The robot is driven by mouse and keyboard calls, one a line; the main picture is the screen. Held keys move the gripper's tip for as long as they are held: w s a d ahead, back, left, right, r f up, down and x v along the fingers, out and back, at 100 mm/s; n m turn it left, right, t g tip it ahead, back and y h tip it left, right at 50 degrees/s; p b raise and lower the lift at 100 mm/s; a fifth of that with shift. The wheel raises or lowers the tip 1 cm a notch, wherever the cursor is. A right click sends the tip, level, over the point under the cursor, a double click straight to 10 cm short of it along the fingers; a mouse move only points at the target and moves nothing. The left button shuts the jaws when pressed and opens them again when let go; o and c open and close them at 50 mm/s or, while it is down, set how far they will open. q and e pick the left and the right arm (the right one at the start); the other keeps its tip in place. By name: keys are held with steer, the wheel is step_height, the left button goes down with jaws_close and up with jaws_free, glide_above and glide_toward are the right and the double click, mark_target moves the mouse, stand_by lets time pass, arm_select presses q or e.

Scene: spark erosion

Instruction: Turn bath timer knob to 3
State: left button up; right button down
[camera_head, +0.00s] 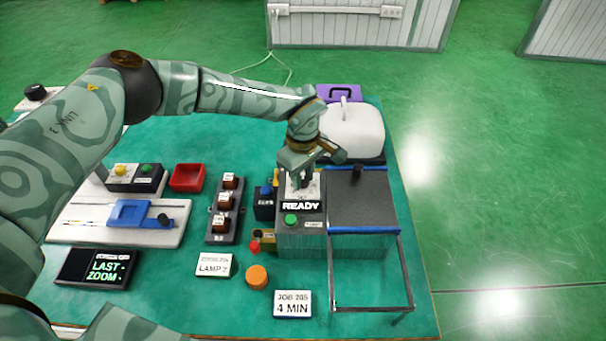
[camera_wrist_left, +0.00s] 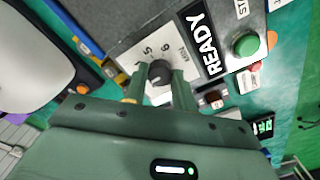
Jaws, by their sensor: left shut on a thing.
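The bath timer knob (camera_wrist_left: 158,72) is a dark round knob on a white dial plate (camera_wrist_left: 140,40) marked with a 5, a 6 and MIN in the left wrist view. My left gripper (camera_wrist_left: 160,80) has one finger on each side of the knob and is shut on it. Which number the knob points at cannot be told. My right gripper is not in view.
A green button (camera_head: 290,220) sits in front of the display. To the right is a dark-topped tank (camera_head: 360,205) with an open frame. A card (camera_head: 293,303) reads JOB 205, 4 MIN. Switch boxes and a red tray (camera_head: 187,178) lie left.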

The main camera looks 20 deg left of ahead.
mark_target(303, 179)
arm_select(q)
steer(key=shift+w+r, duration=0.1)
steer(key=o, duration=1)
step_height(303, 179, up, 16)
steer(key=p, duration=0.1)
steer(key=shift+p, duration=0.4)
